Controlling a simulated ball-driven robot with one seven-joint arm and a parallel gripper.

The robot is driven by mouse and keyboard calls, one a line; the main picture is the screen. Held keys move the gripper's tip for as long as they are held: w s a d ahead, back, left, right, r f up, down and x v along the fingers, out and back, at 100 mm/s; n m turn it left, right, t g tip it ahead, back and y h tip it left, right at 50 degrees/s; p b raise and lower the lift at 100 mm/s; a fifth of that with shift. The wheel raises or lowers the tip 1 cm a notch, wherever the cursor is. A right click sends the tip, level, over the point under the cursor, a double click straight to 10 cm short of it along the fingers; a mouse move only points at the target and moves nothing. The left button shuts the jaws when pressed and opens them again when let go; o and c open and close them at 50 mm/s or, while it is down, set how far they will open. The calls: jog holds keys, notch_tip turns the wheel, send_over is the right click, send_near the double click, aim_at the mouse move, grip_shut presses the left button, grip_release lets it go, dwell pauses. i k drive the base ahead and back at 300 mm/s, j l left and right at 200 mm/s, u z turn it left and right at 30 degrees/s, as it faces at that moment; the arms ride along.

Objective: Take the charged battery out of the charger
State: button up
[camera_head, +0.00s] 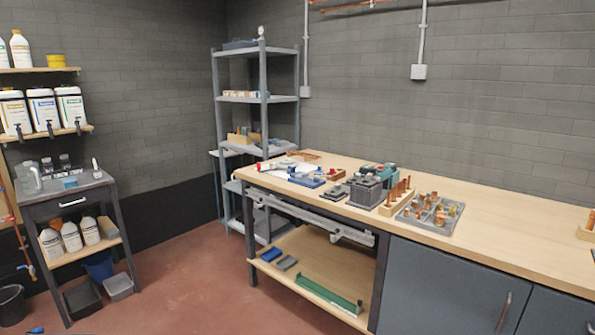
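A dark grey boxy unit (367,193) stands on the wooden workbench (480,210), near its front edge. It may be the charger, but it is too small to tell for certain. A smaller dark block (335,194) lies just left of it, and I cannot tell whether it is a battery. A green and dark item (383,173) sits right behind the grey unit. No battery can be clearly made out in a charger, and no charge light is readable. My gripper is not in view.
A wooden rack with copper pieces (396,200) and a grey tray of fittings (430,214) stand right of the unit. A blue item (307,179) lies to its left. Grey shelving (258,98) stands behind left. Red floor (190,290) is open before the bench.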

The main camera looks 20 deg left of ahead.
aim_at(366, 169)
jog(key=u, duration=0.3)
jog(key=i+j, duration=0.25)
jog(key=i, duration=0.2)
jog(key=i+j, duration=0.25)
jog(key=i, duration=0.2)
jog(key=i+j+u, duration=0.1)
jog(key=i+j, duration=0.2)
jog(key=i, duration=0.2)
jog(key=i+j, duration=0.2)
jog(key=i, duration=0.25)
